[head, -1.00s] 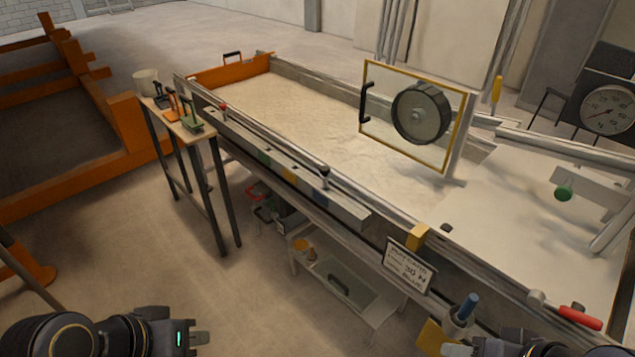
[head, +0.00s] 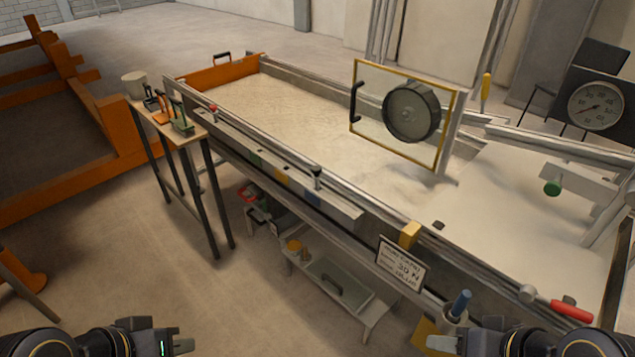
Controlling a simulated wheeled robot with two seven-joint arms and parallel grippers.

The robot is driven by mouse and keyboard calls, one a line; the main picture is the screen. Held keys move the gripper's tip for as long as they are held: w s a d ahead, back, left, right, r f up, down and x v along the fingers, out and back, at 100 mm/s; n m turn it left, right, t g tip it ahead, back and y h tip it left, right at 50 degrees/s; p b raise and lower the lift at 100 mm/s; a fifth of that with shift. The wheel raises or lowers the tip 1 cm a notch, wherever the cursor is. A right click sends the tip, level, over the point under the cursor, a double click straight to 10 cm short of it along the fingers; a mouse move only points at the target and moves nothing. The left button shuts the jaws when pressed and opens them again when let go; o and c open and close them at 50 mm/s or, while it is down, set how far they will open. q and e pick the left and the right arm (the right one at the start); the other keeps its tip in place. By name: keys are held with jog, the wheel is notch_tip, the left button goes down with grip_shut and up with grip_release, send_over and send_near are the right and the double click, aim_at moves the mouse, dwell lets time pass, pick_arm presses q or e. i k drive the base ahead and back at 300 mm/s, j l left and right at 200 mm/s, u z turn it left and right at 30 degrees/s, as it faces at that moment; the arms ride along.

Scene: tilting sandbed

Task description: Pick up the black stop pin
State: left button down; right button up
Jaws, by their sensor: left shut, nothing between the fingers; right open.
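A black-topped pin (head: 317,174) stands upright on the near rail of the sandbed (head: 390,232), at mid-length. A smaller black piece (head: 438,225) lies further right on the bed's near edge. I cannot tell for certain which is the stop pin. My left gripper (head: 183,345) is shut and empty at the bottom left, over the floor and well apart from both. My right gripper (head: 440,345) is open at the bottom, below the blue-handled tool (head: 460,303), and touches neither black piece. Its fingers are partly cut off by the frame.
A glass panel with a dark round wheel (head: 411,111) stands over the bed. A sign (head: 401,264) hangs on the near side. A red-handled tool (head: 571,312) lies at the right. A small table (head: 190,132) with tools stands left. A low shelf (head: 335,285) sits under the bed.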

aim_at(316, 171)
jog(key=i+j+z, duration=0.1)
jog(key=z, duration=0.65)
jog(key=i+j+z, duration=0.15)
jog(key=j, duration=0.15)
jog(key=i+j+z, duration=0.15)
jog(key=j, duration=0.15)
jog(key=i+j+z, duration=0.15)
jog(key=j, duration=0.2)
jog(key=i+j+z, duration=0.15)
jog(key=j, duration=0.2)
jog(key=j+z, duration=0.15)
jog(key=j, duration=0.2)
jog(key=i+j, duration=0.1)
jog(key=j, duration=0.2)
jog(key=i+j, duration=0.1)
jog(key=j, duration=0.15)
jog(key=i+j, duration=0.1)
jog(key=j, duration=0.2)
